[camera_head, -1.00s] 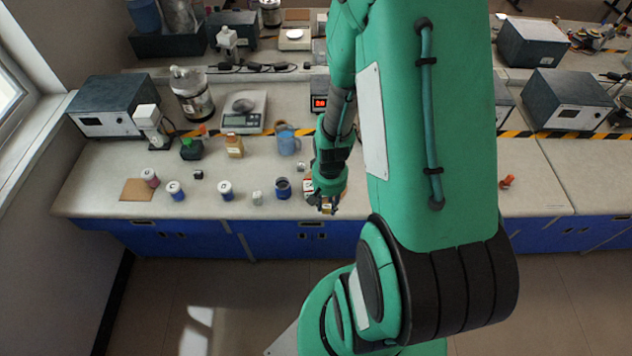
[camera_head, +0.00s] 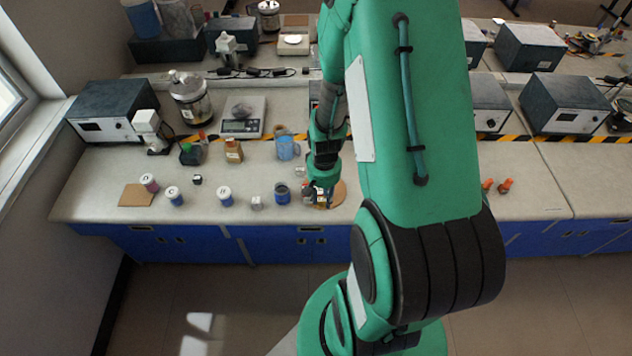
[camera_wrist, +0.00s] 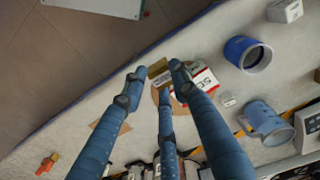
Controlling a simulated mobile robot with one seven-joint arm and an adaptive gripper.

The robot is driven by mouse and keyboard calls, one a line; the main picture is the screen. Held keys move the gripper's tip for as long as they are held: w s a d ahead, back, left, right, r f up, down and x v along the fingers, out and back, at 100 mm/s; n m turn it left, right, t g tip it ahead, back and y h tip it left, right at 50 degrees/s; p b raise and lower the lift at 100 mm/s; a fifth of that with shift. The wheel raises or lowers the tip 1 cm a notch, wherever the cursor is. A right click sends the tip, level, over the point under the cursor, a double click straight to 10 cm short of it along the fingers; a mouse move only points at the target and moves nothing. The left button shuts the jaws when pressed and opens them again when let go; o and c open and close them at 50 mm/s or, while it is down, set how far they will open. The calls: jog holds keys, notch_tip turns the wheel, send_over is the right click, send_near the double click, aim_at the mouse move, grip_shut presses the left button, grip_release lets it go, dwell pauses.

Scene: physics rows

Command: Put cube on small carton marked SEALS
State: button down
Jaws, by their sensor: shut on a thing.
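My gripper (camera_wrist: 157,77) has three blue fingers and is shut on a small tan cube (camera_wrist: 158,69) at its fingertips in the wrist view. The white and red carton (camera_wrist: 205,80), with the letters "SE" readable, lies just right of the cube in that view, partly hidden by a finger. I cannot tell whether cube and carton touch. In the head view my gripper (camera_head: 320,196) is low over the front part of the bench, right of a blue mug, and hides most of the carton.
A round brown mat (camera_head: 339,193) lies right of my gripper. The dark blue mug (camera_head: 282,193) and a small pale block (camera_head: 257,203) stand to the left. A light blue jug (camera_head: 287,148) stands behind. The bench's front edge is close.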

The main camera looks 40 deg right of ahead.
jog(key=w+d, duration=0.1)
jog(key=w, duration=0.2)
jog(key=w+d, duration=0.2)
jog(key=w+d+f, duration=0.1)
jog(key=w+d, duration=0.1)
jog(key=w, duration=0.1)
jog(key=shift+w+d, duration=0.25)
jog(key=shift+w, duration=0.05)
jog(key=shift+f, duration=1.7)
jog(key=shift+f, duration=0.1)
jog(key=c, duration=1.4)
grip_release()
jog(key=shift+o, duration=0.2)
notch_tip(320, 180, up, 12)
